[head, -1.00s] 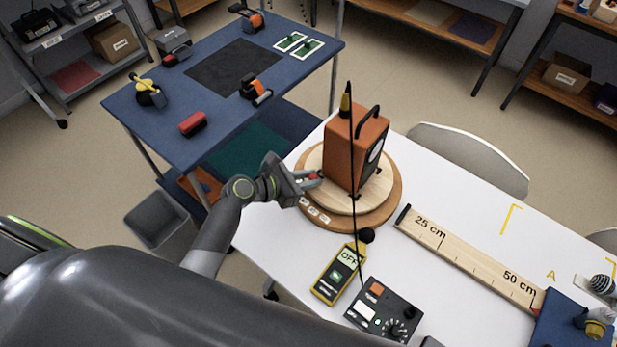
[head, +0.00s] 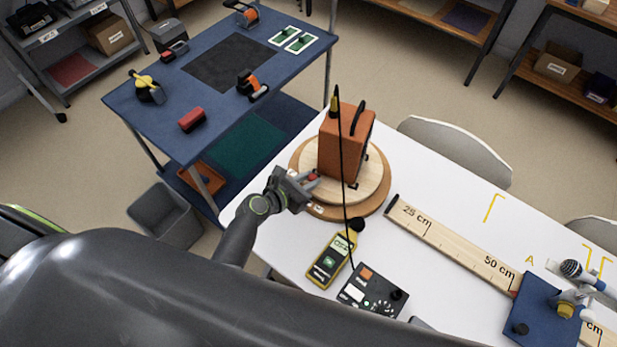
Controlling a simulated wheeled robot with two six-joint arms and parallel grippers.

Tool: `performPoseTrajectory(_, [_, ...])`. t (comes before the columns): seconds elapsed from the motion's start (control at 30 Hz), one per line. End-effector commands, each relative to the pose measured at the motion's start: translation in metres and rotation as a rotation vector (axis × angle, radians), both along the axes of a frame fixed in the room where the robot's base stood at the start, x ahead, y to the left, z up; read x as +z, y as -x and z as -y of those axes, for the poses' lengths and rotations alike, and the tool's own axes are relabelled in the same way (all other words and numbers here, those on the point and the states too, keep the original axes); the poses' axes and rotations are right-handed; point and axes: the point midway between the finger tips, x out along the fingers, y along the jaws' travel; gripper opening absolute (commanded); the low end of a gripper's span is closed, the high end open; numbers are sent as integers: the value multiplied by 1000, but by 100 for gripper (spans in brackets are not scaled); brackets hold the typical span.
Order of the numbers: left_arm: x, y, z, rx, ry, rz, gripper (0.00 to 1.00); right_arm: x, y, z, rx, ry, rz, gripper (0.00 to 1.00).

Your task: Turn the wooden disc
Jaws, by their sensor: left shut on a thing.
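The pale round wooden disc (head: 371,184) lies on a darker wooden base (head: 352,212) at the white table's far left corner. An orange-brown speaker (head: 340,148) stands upright on the disc, its dark front turned mostly away to the right. My left gripper (head: 309,181) is at the disc's left front edge, shut on a small red knob (head: 313,177). The jaws partly hide the knob and a label on the base. My right gripper is not in view.
A yellow meter (head: 328,258) and a black control box (head: 371,291) stand in front.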

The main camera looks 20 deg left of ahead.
Motion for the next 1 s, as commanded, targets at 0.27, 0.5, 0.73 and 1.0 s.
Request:
performPoseTrajectory(0.27, [0,0,0,1,1,1,42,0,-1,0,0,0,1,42])
performPoseTrajectory(0.5, [0,0,-1,0,1,0,42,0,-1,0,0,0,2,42])
performPoseTrajectory(0.73, [6,15,-9,1,-1,-1,42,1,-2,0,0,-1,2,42])
performPoseTrajectory(1.0, [26,59,-32,2,-2,-1,42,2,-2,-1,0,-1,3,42])
